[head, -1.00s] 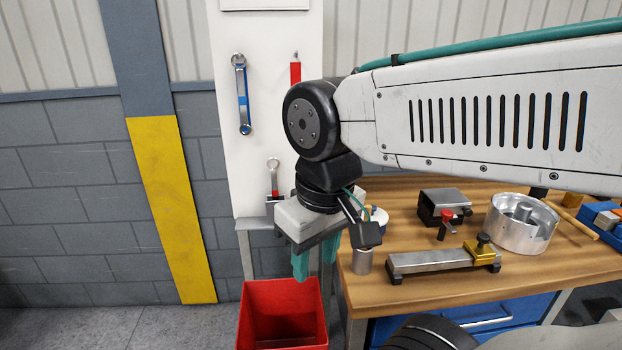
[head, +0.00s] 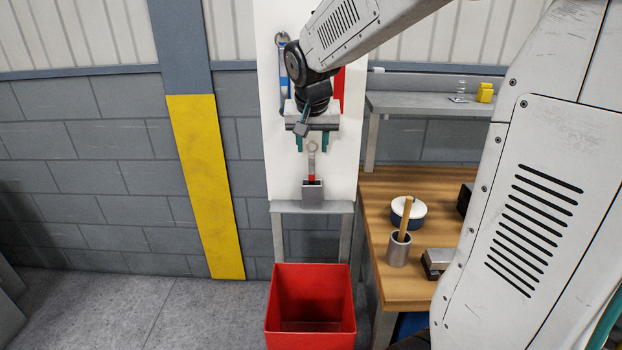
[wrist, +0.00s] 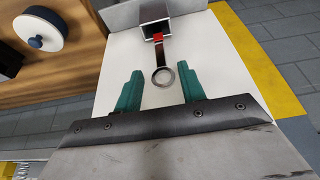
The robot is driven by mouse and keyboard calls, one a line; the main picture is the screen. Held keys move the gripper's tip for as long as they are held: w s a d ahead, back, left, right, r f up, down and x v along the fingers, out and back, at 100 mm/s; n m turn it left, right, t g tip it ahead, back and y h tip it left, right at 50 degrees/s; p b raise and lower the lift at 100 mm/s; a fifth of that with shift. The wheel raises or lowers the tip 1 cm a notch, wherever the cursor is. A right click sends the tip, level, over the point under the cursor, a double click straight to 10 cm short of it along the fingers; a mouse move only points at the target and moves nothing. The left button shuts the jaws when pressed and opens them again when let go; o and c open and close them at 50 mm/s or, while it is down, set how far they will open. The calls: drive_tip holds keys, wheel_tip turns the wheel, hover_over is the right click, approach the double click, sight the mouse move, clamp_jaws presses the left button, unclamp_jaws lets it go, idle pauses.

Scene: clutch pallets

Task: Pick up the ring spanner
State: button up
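A ring spanner (head: 311,165) stands upright in a small grey metal holder (head: 313,197) low on the white panel. Its ring end points up and it has a red band near the holder. My gripper (head: 312,147) is at the panel, its teal fingers spread at about the height of the ring. In the wrist view the spanner (wrist: 160,54) runs from the holder (wrist: 152,14) toward my gripper (wrist: 161,76). The ring appears between the two open fingers, with a gap on each side. I cannot tell how far it is in depth.
A blue spanner (head: 282,68) hangs higher on the panel, partly behind my arm. A red bin (head: 310,325) stands below. The wooden bench (head: 400,285) at right holds a cup (head: 397,251) and a round white pot (head: 415,216). The floor at left is clear.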

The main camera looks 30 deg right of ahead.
sight(311, 159)
drive_tip(key=x, duration=0.5)
drive_tip(key=shift+w+f, duration=0.1)
drive_tip(key=shift+f, duration=0.15)
drive_tip(key=shift+c, duration=0.3)
clamp_jaws()
drive_tip(key=shift+r, duration=0.1)
drive_tip(key=shift+a+r, duration=0.2)
drive_tip(key=shift+r, duration=0.3)
wheel_tip(311, 159, up, 10)
drive_tip(key=s+a, duration=0.5)
drive_tip(key=s, duration=0.3)
drive_tip(key=s+a, duration=0.6)
drive_tip(key=s, duration=0.2)
drive_tip(key=shift+s+r, duration=0.15)
drive_tip(key=shift+s, duration=0.15)
